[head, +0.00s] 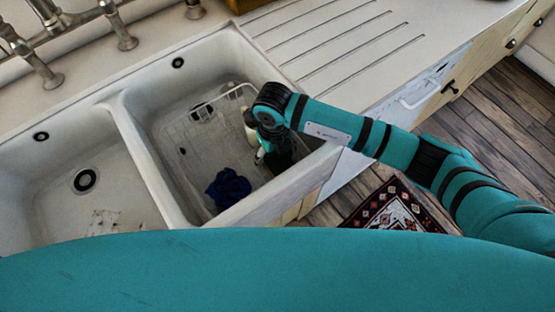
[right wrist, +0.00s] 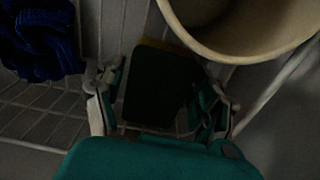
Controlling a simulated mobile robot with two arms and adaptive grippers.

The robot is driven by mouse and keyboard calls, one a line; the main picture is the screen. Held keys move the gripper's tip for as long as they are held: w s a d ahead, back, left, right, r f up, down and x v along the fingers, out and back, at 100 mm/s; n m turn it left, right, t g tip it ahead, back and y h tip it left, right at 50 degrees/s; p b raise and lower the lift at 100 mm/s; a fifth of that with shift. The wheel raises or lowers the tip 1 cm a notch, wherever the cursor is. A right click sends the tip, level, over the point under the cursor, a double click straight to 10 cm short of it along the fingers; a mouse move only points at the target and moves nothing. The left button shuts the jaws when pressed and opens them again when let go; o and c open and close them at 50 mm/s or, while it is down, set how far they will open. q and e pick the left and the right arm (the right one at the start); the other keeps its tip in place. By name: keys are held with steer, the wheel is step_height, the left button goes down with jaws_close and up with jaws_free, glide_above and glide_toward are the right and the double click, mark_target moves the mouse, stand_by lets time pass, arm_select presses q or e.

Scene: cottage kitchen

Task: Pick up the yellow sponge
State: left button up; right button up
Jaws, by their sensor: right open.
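The sponge (right wrist: 153,88) shows in the right wrist view as a dark green pad with a thin yellow strip along its far edge. It lies between the two fingers of my right gripper (right wrist: 163,84), which is open with a finger on either side. Whether the fingers touch it is too dark to tell. In the head view my right gripper (head: 266,156) reaches down into the right sink basin, and the arm hides most of what is under it. My left gripper is not in view.
A cream round vessel (right wrist: 245,32) is close beside the sponge. A dark blue cloth (head: 228,188) lies nearby in the basin. A white wire rack (head: 180,130) lines the right basin (head: 235,65). The basin walls surround the gripper; the left basin (head: 60,165) is empty.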

steer(key=c, duration=0.5)
steer(key=shift+c, duration=0.2)
steer(key=shift+r, duration=0.6)
step_height(320, 180, up, 17)
steer(key=b, duration=0.1)
step_height(320, 180, up, 5)
steer(key=p, duration=0.2)
glide_above(274, 155)
steer(key=shift+f, duration=0.15)
stand_by(0.4)
